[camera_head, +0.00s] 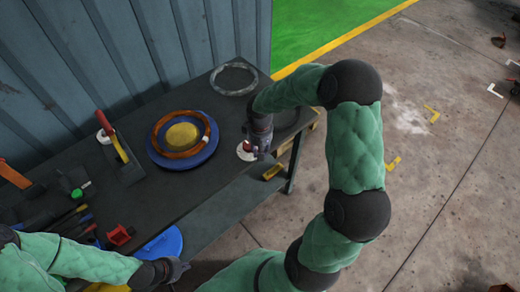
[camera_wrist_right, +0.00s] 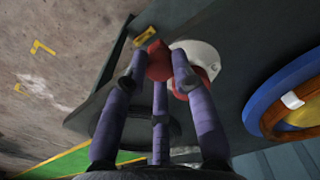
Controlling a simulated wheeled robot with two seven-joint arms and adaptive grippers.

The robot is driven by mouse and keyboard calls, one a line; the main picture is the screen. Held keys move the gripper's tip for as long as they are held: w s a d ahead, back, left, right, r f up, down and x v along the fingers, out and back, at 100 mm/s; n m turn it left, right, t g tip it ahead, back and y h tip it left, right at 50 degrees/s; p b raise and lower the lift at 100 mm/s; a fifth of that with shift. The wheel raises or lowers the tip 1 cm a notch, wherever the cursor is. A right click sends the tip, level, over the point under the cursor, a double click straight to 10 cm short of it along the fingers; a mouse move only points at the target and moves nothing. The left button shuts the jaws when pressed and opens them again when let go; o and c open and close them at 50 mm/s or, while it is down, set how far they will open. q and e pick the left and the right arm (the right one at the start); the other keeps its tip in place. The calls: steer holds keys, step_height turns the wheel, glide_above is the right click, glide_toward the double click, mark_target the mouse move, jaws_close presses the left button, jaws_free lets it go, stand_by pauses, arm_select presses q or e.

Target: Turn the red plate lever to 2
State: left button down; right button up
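A white round plate (camera_head: 246,151) with red parts lies near the right end of the dark table. In the right wrist view, the white plate (camera_wrist_right: 205,58) carries a red lever (camera_wrist_right: 159,62); its rounded red end shows between my fingertips. More red shows partly behind one finger. My right gripper (camera_head: 257,150) points down at the plate; in its wrist view the gripper (camera_wrist_right: 158,72) has fingers on both sides of the red end, but contact is unclear. My left gripper (camera_head: 178,268) is low by the table's front edge, apparently empty. I cannot read any numbers on the plate.
A blue disc (camera_head: 155,158) with a brown ring and yellow dome stands left of the plate. A grey ring (camera_head: 234,79) lies behind. A dark panel with a red and yellow handle (camera_head: 118,148) and several tools lie left. A corrugated wall (camera_head: 120,50) bounds the back.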

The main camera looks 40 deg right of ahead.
steer(key=o, duration=0.4)
step_height(320, 180, up, 12)
stand_by(0.5)
stand_by(0.5)
